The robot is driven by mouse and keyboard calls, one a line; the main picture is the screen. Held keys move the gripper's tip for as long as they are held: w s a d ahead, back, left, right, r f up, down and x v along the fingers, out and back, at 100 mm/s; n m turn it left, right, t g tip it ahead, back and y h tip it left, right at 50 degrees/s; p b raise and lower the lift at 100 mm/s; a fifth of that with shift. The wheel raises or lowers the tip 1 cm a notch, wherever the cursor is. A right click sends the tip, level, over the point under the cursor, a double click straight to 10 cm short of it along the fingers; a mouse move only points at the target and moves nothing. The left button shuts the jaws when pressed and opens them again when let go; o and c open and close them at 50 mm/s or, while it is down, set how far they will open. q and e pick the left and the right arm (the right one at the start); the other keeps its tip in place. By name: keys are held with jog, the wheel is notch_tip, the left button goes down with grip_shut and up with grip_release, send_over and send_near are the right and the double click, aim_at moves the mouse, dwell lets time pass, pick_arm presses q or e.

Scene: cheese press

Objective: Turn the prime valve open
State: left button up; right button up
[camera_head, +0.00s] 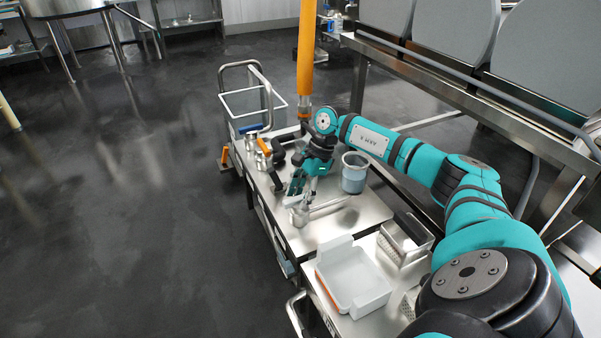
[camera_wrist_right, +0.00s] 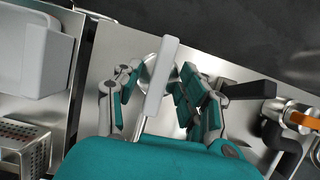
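My right gripper (camera_head: 303,192) is low over the steel cart top, fingers pointing down. In the right wrist view its fingers (camera_wrist_right: 160,98) stand apart, with a light grey bar handle (camera_wrist_right: 162,75) between them. The bar is close to the right finger; contact cannot be told. A round steel part, partly hidden, lies behind the bar, and a steel rod (camera_wrist_right: 139,126) runs below it. A black lever (camera_wrist_right: 250,89) and an orange-handled steel fitting (camera_wrist_right: 303,119) are to the right. No label shows which is the prime valve. My left gripper is out of view.
A white tub (camera_head: 353,281) and perforated steel box (camera_head: 404,239) are nearer. An orange vertical column (camera_head: 306,50) rises behind. Open dark floor (camera_head: 120,220) lies left.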

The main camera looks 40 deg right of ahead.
jog(key=v, duration=1.2)
jog(key=shift+s, duration=0.1)
dwell(0.4)
